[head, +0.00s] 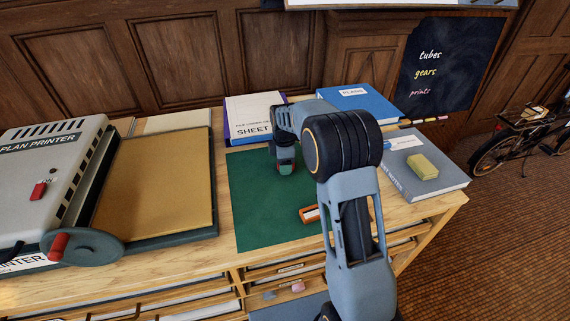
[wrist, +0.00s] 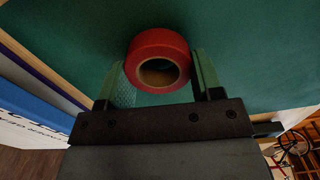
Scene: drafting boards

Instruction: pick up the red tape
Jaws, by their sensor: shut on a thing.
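The red tape (wrist: 150,42) is a roll with a tan core, seen in the wrist view between the two green fingers of my gripper (wrist: 158,66). The fingers are shut on its sides. I cannot tell whether the tape touches the mat.
An orange and white block (head: 310,214) lies on the mat beside my arm. A purple-edged binder (head: 252,112) and a blue book (head: 358,106) lie behind. A grey book (head: 440,188) with a yellow sponge (head: 422,168) is right, the plan printer (head: 50,170) left.

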